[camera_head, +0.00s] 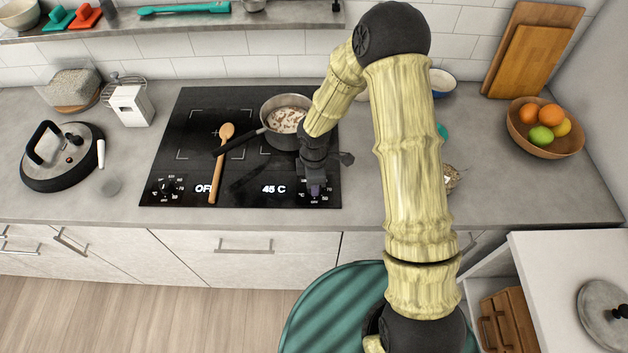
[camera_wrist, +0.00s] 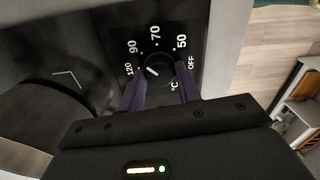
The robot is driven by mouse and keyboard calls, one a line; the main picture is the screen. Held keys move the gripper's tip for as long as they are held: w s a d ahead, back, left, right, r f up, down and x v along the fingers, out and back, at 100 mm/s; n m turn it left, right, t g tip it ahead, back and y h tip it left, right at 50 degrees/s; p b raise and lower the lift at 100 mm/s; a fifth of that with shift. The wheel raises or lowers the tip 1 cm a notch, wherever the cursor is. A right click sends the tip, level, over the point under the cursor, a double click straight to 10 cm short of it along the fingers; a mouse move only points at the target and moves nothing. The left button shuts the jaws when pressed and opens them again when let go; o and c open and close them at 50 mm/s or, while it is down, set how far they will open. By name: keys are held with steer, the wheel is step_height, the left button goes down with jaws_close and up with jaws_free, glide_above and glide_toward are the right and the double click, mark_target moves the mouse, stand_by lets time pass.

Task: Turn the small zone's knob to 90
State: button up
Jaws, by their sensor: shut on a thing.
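The cooktop (camera_head: 180,150) has a knob at each front corner. The left knob (camera_head: 165,189) has a display (camera_head: 204,189) reading OFF. The display (camera_head: 273,189) beside the right knob reads 45 C. My gripper (camera_head: 315,186) is at the right knob, which it mostly hides in the head view. In the wrist view, my purple fingers (camera_wrist: 161,82) are shut on the dark round knob (camera_wrist: 162,66), one on each side. Its white mark (camera_wrist: 152,71) points up-left, roughly between 90 (camera_wrist: 132,47) and 120 (camera_wrist: 129,69). The dial also shows 70, 50 and OFF.
A pot (camera_head: 286,118) of food pieces stands on the right zone, close to my arm, its handle reaching left. A wooden spoon (camera_head: 220,160) crosses that handle.

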steer(key=shift+w+r, duration=0.1)
steer(key=o, duration=1)
steer(key=shift+c, duration=0.2)
step_height(320, 180, up, 17)
steer(key=shift+r+b, duration=0.15)
steer(key=shift+b, duration=0.3)
